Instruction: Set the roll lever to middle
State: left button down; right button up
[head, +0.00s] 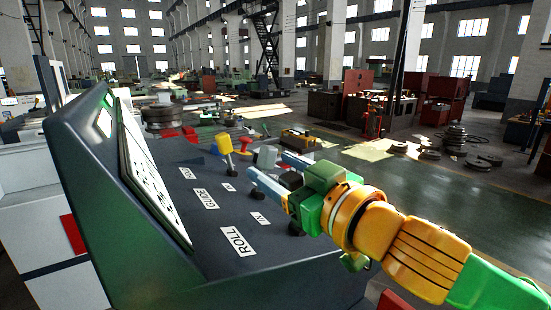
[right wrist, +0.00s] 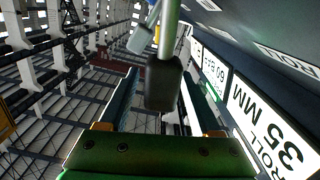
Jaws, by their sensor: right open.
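The grey-blue control console (head: 185,225) has a ROLL label (head: 237,241) near its front. By that label, a lever with a dark knob (head: 290,180), which seems to be the roll lever, is partly hidden by my gripper. In the right wrist view its dark knob (right wrist: 163,82) and grey shaft stand between my fingers. My right gripper (head: 267,167) is open, with one finger on each side of the knob; I cannot tell whether either touches it. My left gripper is not in view.
A yellow lever (head: 224,145), a grey lever (head: 265,157) and a red knob (head: 244,141) stand farther back on the console. A raised display panel (head: 150,175) lies on the left; in the right wrist view its face (right wrist: 265,125) reads ROLL 35 MM. Open floor lies right.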

jog(key=shift+w+a+f, duration=0.1)
jog(key=shift+w+a, duration=0.15)
jog(key=shift+w, duration=0.05)
jog(key=shift+s+d, duration=0.25)
jog(key=c, duration=0.4)
grip_shut()
